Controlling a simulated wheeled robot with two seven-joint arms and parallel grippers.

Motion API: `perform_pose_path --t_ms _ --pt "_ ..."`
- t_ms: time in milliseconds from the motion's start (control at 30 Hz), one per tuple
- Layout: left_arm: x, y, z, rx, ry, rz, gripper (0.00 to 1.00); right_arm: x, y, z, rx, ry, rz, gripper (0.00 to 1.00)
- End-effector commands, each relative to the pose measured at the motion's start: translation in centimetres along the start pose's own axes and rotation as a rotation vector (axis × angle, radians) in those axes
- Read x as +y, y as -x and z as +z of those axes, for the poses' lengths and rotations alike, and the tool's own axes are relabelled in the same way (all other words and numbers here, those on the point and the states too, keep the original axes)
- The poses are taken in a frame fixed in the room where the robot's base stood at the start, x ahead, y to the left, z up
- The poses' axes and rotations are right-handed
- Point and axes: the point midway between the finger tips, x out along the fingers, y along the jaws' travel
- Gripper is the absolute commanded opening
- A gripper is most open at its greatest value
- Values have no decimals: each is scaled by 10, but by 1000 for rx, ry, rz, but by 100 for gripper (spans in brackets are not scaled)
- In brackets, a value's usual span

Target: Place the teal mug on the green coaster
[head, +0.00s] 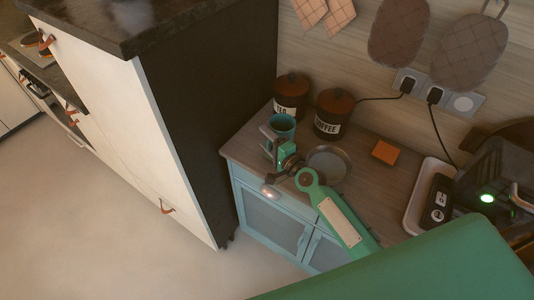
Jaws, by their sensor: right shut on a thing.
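The teal mug (283,126) is upright at the left end of the wooden counter (388,195), near the two canisters. My right gripper (271,142) is shut on the mug from its near side; the fingers and wrist cover its lower part. I cannot tell whether the mug's base touches the counter. I cannot make out a green coaster; the arm and gripper hide part of the counter. My left gripper is not in view.
Tea (291,96) and coffee (333,115) canisters stand behind the mug. A round grey dish (329,165) lies right of the gripper, beside an orange block (386,151). A tray (417,204) and dark appliance (492,185) stand right. A tall cabinet (207,125) rises left.

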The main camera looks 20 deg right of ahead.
Motion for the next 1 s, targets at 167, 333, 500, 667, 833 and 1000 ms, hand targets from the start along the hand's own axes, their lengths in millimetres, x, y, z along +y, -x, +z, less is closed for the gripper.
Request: perform_pose_path --t_ms 167,333,500,667,833,1000 --pt "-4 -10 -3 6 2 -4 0 14 -1 0 -1 1 -4 17" --pt "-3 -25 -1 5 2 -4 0 39 -1 0 -2 5 -2 17" --pt "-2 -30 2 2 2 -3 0 51 -1 0 0 1 -3 17" --pt "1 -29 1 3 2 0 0 50 -1 0 0 0 -4 17" --pt "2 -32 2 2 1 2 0 53 -1 1 0 0 -4 17" --pt "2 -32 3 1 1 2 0 53 0 1 -1 -1 -2 76"
